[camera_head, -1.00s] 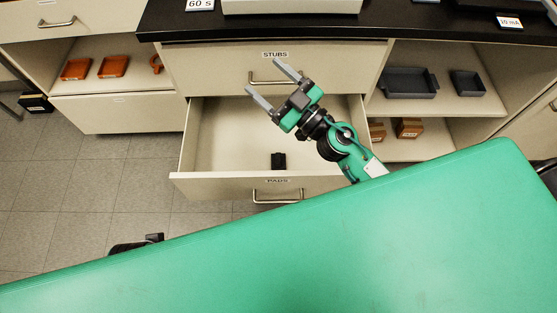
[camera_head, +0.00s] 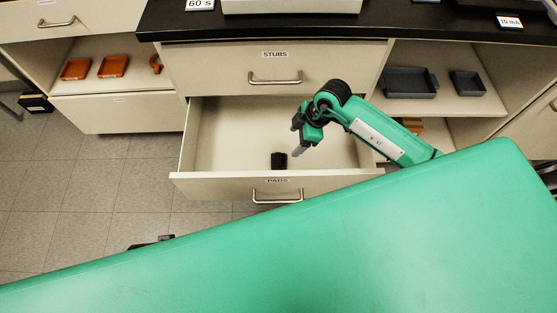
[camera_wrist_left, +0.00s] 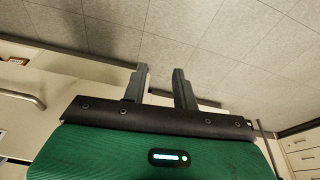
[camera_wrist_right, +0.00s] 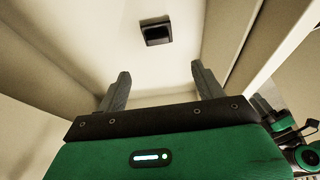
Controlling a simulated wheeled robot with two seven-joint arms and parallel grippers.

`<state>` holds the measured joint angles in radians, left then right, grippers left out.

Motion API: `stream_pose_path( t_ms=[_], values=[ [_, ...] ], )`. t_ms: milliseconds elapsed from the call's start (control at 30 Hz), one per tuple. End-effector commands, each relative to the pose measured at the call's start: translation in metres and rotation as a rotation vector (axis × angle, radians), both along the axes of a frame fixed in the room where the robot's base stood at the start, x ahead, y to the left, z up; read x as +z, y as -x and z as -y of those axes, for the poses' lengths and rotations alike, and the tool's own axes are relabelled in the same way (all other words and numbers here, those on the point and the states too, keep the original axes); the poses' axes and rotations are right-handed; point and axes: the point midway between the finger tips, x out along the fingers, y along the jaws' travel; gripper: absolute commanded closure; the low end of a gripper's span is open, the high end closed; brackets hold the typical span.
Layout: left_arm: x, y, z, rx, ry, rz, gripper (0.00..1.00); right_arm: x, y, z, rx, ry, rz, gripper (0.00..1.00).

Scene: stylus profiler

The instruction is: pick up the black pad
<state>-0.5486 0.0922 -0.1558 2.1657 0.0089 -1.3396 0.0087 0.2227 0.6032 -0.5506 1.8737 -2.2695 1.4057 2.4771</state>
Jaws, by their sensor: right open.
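The black pad (camera_head: 278,160) lies in the open drawer labelled PADS (camera_head: 225,130), near its front wall. In the right wrist view the pad (camera_wrist_right: 156,31) sits on the pale drawer floor, beyond the fingertips and between their lines. My right gripper (camera_head: 297,138) is over the drawer, just right of the pad and pointing down, apart from it. Its two fingers are spread and empty in the right wrist view (camera_wrist_right: 160,82). My left gripper shows in its own wrist view (camera_wrist_left: 160,75) with its fingers apart and nothing between them, over the tiled floor.
The closed STUBS drawer (camera_head: 275,70) is above the open drawer, with a bar handle. The open drawer's side walls and front wall surround the pad. Grey trays (camera_head: 408,82) stand on the right shelf, orange items (camera_head: 113,66) on the left shelf.

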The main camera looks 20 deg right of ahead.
Motion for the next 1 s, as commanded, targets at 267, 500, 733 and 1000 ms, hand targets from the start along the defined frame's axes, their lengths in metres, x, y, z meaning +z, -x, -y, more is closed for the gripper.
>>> stream_pose_path(
  t_ms=[267, 500, 733, 1000],
  values=[
    [0.015, 0.001, -0.001, 0.001, 0.002, 0.020, 0.71, -0.051, -0.005, -0.021, 0.001, -0.003, -0.003, 0.31],
    [0.026, 0.002, -0.001, 0.001, 0.004, 0.030, 0.71, -0.073, -0.008, -0.030, 0.002, -0.005, -0.001, 0.31],
    [0.038, 0.004, -0.002, 0.001, 0.007, 0.045, 0.71, -0.101, -0.013, -0.036, 0.002, -0.003, -0.003, 0.31],
    [0.053, 0.006, -0.003, 0.001, 0.009, 0.060, 0.71, -0.123, -0.017, -0.044, 0.002, -0.004, 0.001, 0.31]
  ],
)
